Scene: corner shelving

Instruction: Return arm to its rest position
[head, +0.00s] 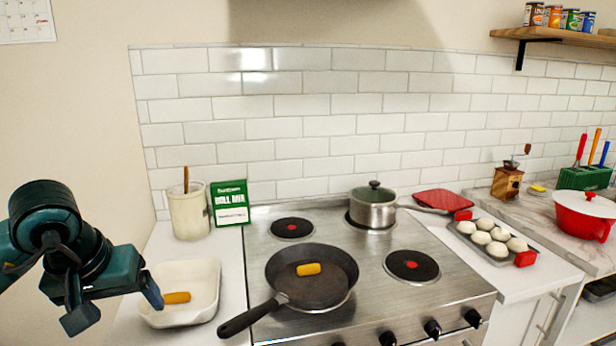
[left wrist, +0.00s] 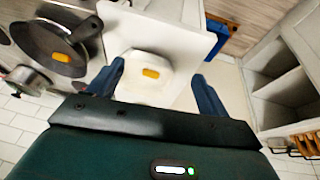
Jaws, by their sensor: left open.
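My left gripper (head: 118,304) is open and empty. It is at the left of the head view, left of the white dish and above the counter's level. In the left wrist view its two fingers (left wrist: 158,85) are spread wide, with the white dish (left wrist: 140,92) showing between them, apart from the fingers. The dish also shows in the head view (head: 205,306), with an orange-yellow piece (head: 177,297) lying in it. The right gripper is in neither view.
A stove (head: 370,300) fills the middle, bearing a black frying pan (head: 300,292) with another orange-yellow piece (head: 309,269) and a lidded pot (head: 373,212). A crock (head: 189,216) and green box (head: 230,208) stand behind the dish. A tray of white round items (head: 497,257) lies right.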

